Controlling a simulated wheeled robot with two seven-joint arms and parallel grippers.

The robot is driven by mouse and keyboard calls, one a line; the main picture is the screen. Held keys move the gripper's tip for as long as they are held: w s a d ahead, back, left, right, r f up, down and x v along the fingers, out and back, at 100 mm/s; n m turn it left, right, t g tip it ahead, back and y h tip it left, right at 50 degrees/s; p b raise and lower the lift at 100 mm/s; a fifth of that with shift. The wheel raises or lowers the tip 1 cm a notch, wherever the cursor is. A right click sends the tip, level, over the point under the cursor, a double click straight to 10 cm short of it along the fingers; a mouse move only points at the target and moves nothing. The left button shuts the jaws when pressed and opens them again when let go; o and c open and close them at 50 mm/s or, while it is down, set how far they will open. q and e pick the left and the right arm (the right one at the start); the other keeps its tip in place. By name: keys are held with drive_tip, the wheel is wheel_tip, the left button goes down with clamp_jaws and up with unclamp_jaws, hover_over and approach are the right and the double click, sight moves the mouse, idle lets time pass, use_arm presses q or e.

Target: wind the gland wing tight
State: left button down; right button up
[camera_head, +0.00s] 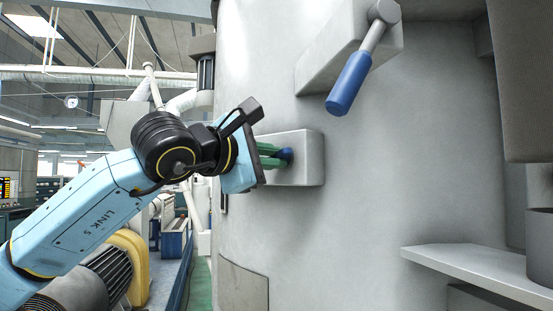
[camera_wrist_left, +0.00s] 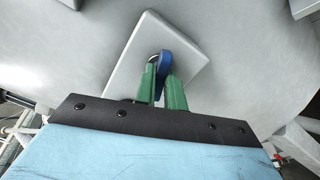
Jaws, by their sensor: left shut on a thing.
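The gland wing is a small blue piece (camera_head: 286,154) on a pale grey square block (camera_head: 310,160) on the machine's curved wall. In the left wrist view the blue wing (camera_wrist_left: 165,62) stands out from the block (camera_wrist_left: 133,55), with green fingers on both sides of it. My left gripper (camera_head: 277,155) is shut on the wing, and its green fingertips show in the left wrist view (camera_wrist_left: 163,82). The fingers hide part of the wing. My right gripper is not in view.
A lever with a blue handle (camera_head: 349,84) hangs from a grey bracket (camera_head: 335,55) above and right of the block. A pale shelf (camera_head: 480,268) juts out at the lower right. The wall (camera_head: 400,170) between them is bare.

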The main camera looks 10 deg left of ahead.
use_arm(q)
drive_tip(key=shift+m, duration=1.4)
drive_tip(key=m, duration=0.2)
drive_tip(key=shift+m, duration=0.4)
drive_tip(key=shift+m+p, duration=0.3)
drive_tip(key=shift+m, duration=1.1)
